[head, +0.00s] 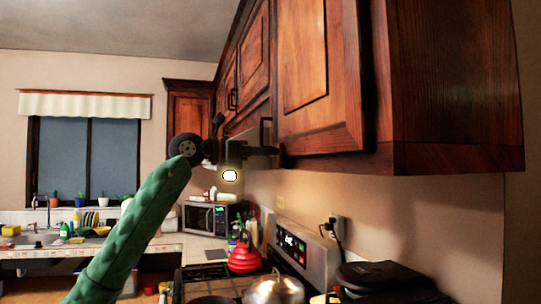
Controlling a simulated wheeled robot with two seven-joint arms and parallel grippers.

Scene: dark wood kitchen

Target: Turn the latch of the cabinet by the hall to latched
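A dark reddish-brown wall cabinet (315,80) fills the upper right. I cannot tell for sure from this view that it is the cabinet by the hall. Its door looks closed, with a dark handle (266,122) near the lower left edge. My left gripper (268,151) reaches in from the left, pointing right, with its dark fingertips at the cabinet's lower edge, just below the handle. I cannot make out the latch; the gripper may cover it. The fingers are too small and dark to tell whether they are open, shut or touching anything. My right gripper is out of view.
Below are a stove with a red kettle (244,255), a metal pot lid (274,288) and a black appliance (385,278). A microwave (210,217) stands farther back. A sink counter (95,250) lies at the left under a window.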

